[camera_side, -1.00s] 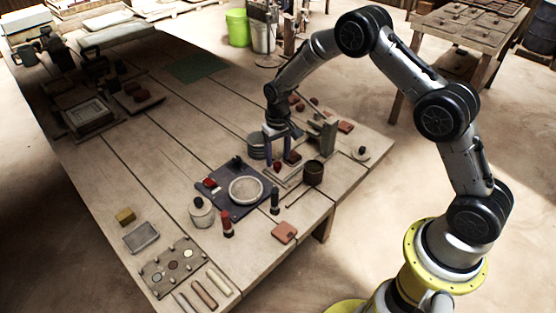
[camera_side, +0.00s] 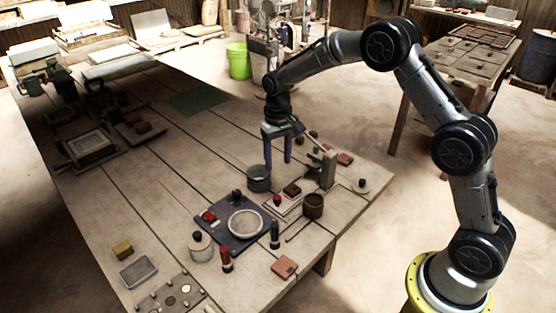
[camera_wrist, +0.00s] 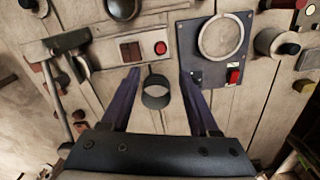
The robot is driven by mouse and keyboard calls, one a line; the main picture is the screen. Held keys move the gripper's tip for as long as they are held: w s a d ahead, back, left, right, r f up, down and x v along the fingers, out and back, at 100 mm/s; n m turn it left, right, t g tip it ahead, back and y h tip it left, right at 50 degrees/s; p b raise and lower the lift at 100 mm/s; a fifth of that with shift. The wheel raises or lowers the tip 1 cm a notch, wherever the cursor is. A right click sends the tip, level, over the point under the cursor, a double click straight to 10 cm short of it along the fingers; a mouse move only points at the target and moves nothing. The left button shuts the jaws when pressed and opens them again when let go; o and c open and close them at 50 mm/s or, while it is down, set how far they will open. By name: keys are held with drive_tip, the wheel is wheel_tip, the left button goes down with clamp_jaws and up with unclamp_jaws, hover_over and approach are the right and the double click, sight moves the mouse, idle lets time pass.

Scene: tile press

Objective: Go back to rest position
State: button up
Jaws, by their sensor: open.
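My gripper (camera_side: 278,160) is open and empty in the side view, its two dark blue fingers pointing down above the wooden table (camera_side: 180,180). In the wrist view my gripper (camera_wrist: 160,85) has its fingers spread apart, with a grey ring-shaped can (camera_wrist: 156,94) showing between them, lower down on the table. In the side view the stacked grey cylinder (camera_side: 259,178) stands below and left of the fingers.
A dark blue panel (camera_side: 252,238) with a round pale ring and red switch lies toward the front. A brown cup (camera_side: 313,206), a white jar (camera_side: 200,246) and a terracotta tile (camera_side: 284,266) are nearby. Space above the table around my gripper is clear.

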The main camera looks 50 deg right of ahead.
drive_tip(key=s+a+r+t, duration=0.1)
drive_tip(key=s+r+t, duration=0.15)
drive_tip(key=r, duration=0.65)
drive_tip(key=s+r+t, duration=0.1)
drive_tip(key=s+r, duration=0.2)
drive_tip(key=r, duration=0.5)
drive_tip(key=s+r+n+t, duration=0.1)
drive_tip(key=s+r, duration=0.3)
drive_tip(key=s, duration=0.3)
drive_tip(key=s+r+t, duration=0.1)
drive_tip(key=s+r, duration=0.2)
drive_tip(key=s, duration=0.3)
drive_tip(key=s+f+n, duration=0.1)
drive_tip(key=s+f, duration=0.2)
drive_tip(key=s, duration=0.4)
drive_tip(key=s+a+f+n, duration=0.1)
drive_tip(key=s+f, duration=0.3)
drive_tip(key=s, duration=0.4)
